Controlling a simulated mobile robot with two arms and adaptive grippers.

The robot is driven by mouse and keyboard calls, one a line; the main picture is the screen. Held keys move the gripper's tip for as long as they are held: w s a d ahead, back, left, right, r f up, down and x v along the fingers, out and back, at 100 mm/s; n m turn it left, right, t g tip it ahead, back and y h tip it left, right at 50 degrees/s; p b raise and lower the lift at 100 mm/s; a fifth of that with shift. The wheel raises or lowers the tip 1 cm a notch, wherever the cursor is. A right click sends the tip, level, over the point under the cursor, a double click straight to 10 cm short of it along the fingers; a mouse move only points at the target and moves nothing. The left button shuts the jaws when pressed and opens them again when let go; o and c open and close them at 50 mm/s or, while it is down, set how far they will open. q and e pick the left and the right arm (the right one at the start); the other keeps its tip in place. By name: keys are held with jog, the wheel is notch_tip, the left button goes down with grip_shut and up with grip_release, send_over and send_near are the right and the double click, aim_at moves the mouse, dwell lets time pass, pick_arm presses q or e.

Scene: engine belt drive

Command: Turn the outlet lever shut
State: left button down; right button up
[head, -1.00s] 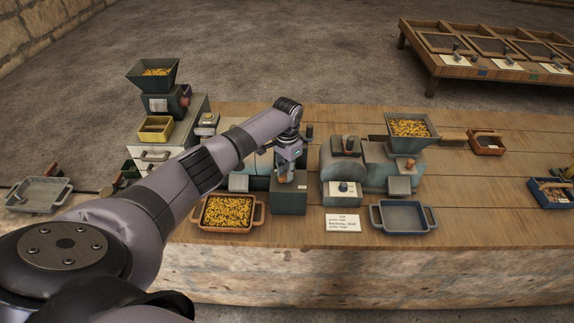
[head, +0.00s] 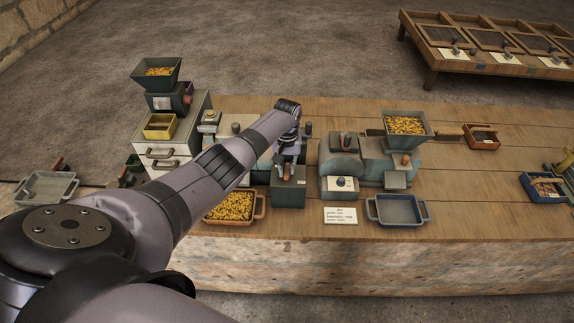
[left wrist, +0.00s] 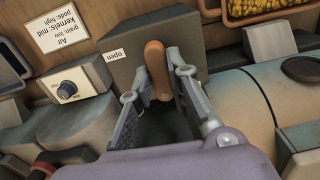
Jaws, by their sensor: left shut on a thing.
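The outlet lever (left wrist: 155,58) has an orange-brown wooden handle and stands out from a grey box (left wrist: 120,70) with a small label reading "open" (left wrist: 114,55). In the left wrist view my left gripper (left wrist: 157,84) has one finger on each side of the handle and is shut on it. In the head view my left gripper (head: 287,168) is over the dark grey box (head: 288,196) at the bench's front middle, and the lever is mostly hidden there. My right gripper is in neither view.
A tray of yellow grain (head: 229,207) sits left of the box, partly behind my arm. An empty blue-grey tray (head: 398,210) and a card (head: 341,216) lie to the right. A machine with a grain-filled hopper (head: 406,127) stands behind them.

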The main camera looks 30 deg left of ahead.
aim_at(287, 169)
pick_arm(q)
jog(key=shift+r+n, duration=0.1)
jog(key=shift+n, duration=0.3)
jog(key=c, duration=1.5)
grip_release()
notch_tip(287, 169, up, 12)
jog(key=shift+f, duration=0.1)
